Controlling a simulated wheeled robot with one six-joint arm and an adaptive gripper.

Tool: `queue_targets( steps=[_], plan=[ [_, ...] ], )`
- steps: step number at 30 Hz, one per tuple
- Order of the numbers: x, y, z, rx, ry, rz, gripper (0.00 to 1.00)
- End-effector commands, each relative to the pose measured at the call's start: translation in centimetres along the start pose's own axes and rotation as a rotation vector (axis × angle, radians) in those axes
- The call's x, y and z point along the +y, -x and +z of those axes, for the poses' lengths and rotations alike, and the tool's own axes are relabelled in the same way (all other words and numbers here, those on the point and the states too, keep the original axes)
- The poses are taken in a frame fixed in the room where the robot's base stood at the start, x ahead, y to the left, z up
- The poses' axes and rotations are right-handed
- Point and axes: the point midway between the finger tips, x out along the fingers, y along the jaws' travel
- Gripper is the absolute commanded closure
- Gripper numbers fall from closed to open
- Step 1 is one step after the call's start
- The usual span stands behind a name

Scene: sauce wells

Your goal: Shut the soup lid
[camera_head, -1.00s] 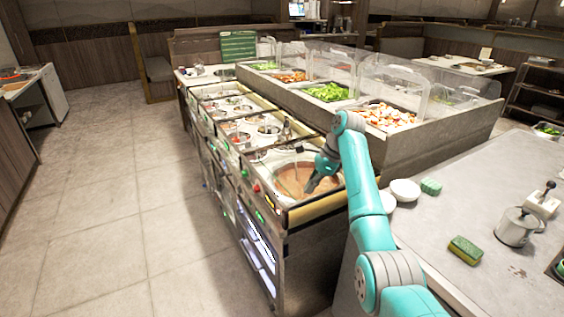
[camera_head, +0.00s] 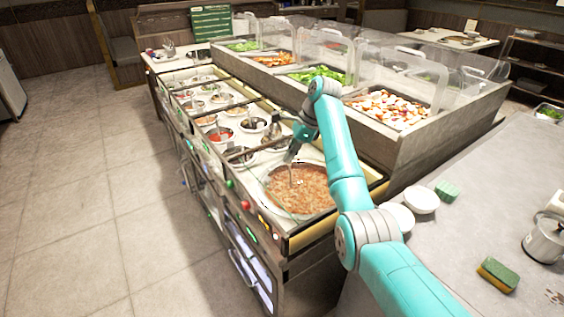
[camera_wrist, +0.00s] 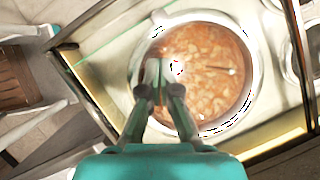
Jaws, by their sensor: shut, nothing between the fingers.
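The soup well (camera_head: 305,208) is a round pot of reddish-brown chunky soup at the near end of the counter. The soup surface shows uncovered. In the wrist view the soup (camera_wrist: 215,75) fills the pale round rim (camera_wrist: 252,50). My gripper (camera_head: 290,157) is shut and empty at the far-left part of the pot. In the wrist view my gripper (camera_wrist: 158,68) overlaps the left part of the soup; I cannot tell whether it touches anything. I cannot make out the lid clearly in either view.
Several small sauce wells (camera_head: 222,133) run along the counter beyond the pot. A raised salad bar (camera_head: 400,150) with clear guards stands to the right. White bowls (camera_head: 421,199) and a sponge (camera_head: 497,274) lie on the right worktop. The floor on the left is clear.

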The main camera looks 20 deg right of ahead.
Motion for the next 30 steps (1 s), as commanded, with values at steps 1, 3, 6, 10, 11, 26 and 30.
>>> queue_targets(
  steps=[1, 3, 6, 10, 11, 26, 30],
  plan=[
    [0.1, -0.8, 0.0, 0.000, 0.000, 0.003, 1.00],
    [0.1, -1.9, 0.0, 0.000, 0.000, 0.005, 1.00],
    [0.1, -3.6, 0.1, 0.001, 0.001, 0.004, 1.00],
    [0.1, -5.8, 0.0, 0.001, 0.000, 0.004, 1.00],
    [0.1, -6.3, 0.0, 0.001, 0.000, 0.004, 1.00],
    [0.1, -9.2, 0.0, 0.000, 0.000, 0.001, 1.00],
    [0.1, -9.2, 0.0, 0.000, 0.000, 0.001, 1.00]
  ],
)
